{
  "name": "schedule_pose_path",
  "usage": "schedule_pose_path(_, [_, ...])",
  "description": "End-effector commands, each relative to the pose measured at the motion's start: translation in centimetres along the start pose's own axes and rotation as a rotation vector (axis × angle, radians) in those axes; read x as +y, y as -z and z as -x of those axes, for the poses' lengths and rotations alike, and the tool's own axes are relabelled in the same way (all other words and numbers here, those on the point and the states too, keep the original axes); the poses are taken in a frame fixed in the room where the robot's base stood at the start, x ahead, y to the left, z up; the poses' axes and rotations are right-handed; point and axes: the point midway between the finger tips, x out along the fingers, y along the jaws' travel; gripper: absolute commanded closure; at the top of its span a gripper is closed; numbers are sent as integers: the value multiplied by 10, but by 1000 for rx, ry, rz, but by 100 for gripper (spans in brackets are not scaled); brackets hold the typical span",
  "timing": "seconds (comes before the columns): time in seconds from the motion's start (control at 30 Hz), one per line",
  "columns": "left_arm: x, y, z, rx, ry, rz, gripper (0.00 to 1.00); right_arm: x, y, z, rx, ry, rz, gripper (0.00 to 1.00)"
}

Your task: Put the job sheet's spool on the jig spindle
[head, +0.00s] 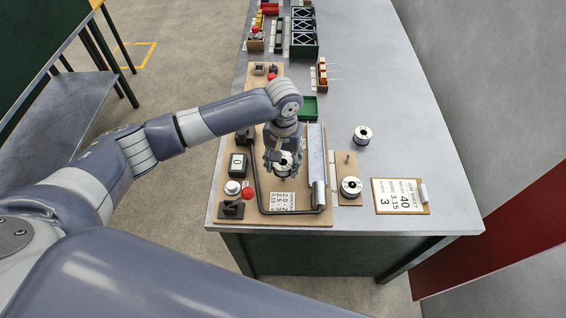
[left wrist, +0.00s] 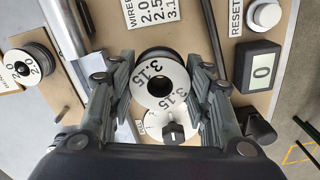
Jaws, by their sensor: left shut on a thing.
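The job sheet (head: 400,196) lies at the right of the bench and reads 40, 3.15 and 3. My left gripper (head: 279,161) is shut on a white-faced spool (head: 284,168) above the jig board (head: 240,211). In the left wrist view the spool (left wrist: 160,78) reads 3.15 and sits between the two fingers of the gripper (left wrist: 160,93). I cannot make out the jig spindle; the spool and gripper may hide it. My right gripper is out of view.
A spool marked 2.0 (head: 351,187) sits on a small board right of the jig, near a bare peg (head: 348,159). Another spool (head: 362,134) stands on the bench behind. A bent dark bar (head: 262,190) and a metal cylinder (head: 319,195) flank the gripper.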

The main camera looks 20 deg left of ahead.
Motion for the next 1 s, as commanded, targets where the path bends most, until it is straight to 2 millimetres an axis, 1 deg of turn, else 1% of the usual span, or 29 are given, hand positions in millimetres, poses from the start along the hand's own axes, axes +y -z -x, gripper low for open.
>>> schedule_pose_path(0.03, [0, 1, -8, 2, 0, 0, 88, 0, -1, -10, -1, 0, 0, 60])
schedule_pose_path(0.33, [0, 0, -31, 3, -1, -1, 88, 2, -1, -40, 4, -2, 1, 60])
schedule_pose_path(0.4, [0, 0, -34, 1, -1, 0, 88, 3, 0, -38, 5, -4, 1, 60])
schedule_pose_path(0.6, [0, 0, -48, 1, -1, 0, 88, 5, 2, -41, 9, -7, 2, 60])
schedule_pose_path(0.97, [0, 1, -51, 2, -1, 0, 88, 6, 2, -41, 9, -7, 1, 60])
schedule_pose_path(1.0, [0, 1, -51, 2, -1, 0, 45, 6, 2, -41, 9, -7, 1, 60])
